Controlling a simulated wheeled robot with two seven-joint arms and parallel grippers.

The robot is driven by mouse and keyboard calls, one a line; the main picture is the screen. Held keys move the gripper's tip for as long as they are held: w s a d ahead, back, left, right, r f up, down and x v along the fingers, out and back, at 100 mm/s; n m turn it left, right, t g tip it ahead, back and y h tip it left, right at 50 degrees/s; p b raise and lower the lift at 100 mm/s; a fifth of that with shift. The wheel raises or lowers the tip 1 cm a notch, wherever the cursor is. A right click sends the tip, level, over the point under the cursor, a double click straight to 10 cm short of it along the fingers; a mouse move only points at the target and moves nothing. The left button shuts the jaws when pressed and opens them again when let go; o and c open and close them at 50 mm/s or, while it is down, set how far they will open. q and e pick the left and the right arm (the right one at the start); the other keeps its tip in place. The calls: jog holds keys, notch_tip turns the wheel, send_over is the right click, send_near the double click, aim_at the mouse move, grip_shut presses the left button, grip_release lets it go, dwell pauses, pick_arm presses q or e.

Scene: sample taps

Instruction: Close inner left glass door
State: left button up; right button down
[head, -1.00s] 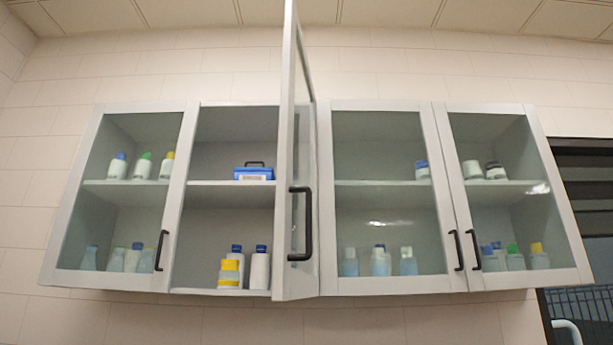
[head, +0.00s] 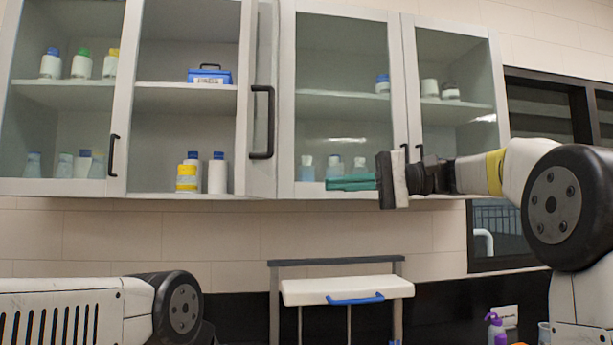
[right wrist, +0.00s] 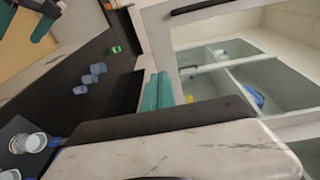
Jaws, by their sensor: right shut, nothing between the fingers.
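The inner left glass door (head: 262,60) stands open, swung out toward me and seen nearly edge-on, with a black bar handle (head: 262,122). Its compartment (head: 185,125) is uncovered. My right gripper (head: 338,184) has teal fingers, shut and empty, pointing left in front of the lower part of the inner right door (head: 345,60). It is to the right of the open door, below its handle level and apart from it. The closed fingers also show in the right wrist view (right wrist: 157,90). My left gripper is not in view; only part of its arm shows at lower left.
The outer left door (head: 60,110) and outer right door (head: 455,85) are shut. Bottles and a blue case (head: 209,75) stand on the open compartment's shelves. A white-topped stand (head: 345,288) is below the cabinet. A purple spray bottle (head: 496,328) stands at lower right.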

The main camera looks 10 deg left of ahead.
aim_at(258, 176)
jog(key=shift+n+g+y, duration=0.3)
jog(key=a, duration=0.4)
jog(key=a+r, duration=0.1)
jog(key=a, duration=0.3)
jog(key=s+a, duration=0.1)
jog(key=a, duration=0.4)
jog(key=shift+r, duration=0.3)
jog(key=shift+s+a, duration=0.1)
